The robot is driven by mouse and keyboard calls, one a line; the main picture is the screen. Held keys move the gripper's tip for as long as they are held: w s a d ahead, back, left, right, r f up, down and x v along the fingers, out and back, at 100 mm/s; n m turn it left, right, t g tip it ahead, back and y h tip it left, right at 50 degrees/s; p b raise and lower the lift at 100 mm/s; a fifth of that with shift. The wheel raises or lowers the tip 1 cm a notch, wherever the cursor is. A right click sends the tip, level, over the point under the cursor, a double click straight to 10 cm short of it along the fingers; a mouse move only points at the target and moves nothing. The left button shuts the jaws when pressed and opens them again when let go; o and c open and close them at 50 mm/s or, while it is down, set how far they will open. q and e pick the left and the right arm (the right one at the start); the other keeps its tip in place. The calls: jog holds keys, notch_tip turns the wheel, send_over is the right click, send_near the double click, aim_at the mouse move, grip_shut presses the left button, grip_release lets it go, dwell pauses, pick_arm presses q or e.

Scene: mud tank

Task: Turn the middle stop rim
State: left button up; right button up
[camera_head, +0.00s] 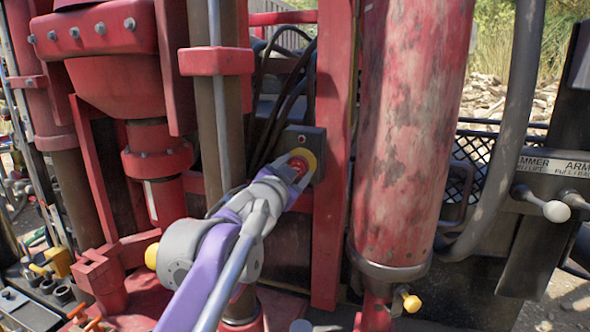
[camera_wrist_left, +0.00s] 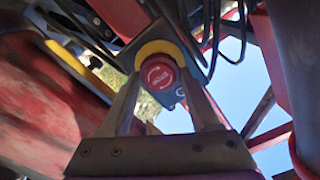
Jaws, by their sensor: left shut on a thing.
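The stop is a red round knob (camera_head: 297,168) in front of a yellow ring (camera_head: 311,158), on a dark box fixed to the red frame. In the left wrist view the red knob (camera_wrist_left: 158,76) faces me with white curved arrows on it, and part of the yellow ring (camera_wrist_left: 150,47) shows behind it. My left gripper (camera_head: 299,165) is shut on the knob, one finger on each side of its rim. In the left wrist view the two fingers of my left gripper (camera_wrist_left: 160,84) flank the knob. My right gripper is not in view.
A thick red cylinder (camera_head: 409,130) stands right of the stop, beyond a red upright post (camera_head: 331,150). A brown pipe (camera_head: 214,130) stands to its left. Black cables (camera_head: 284,95) hang above the box. Levers with white knobs (camera_head: 556,211) are at far right.

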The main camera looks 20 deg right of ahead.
pick_arm(q)
jog(key=o, duration=1.4)
jog(key=shift+c, duration=0.2)
jog(key=shift+r, duration=0.1)
notch_tip(320, 180, up, 10)
jog(key=shift+p, duration=0.35)
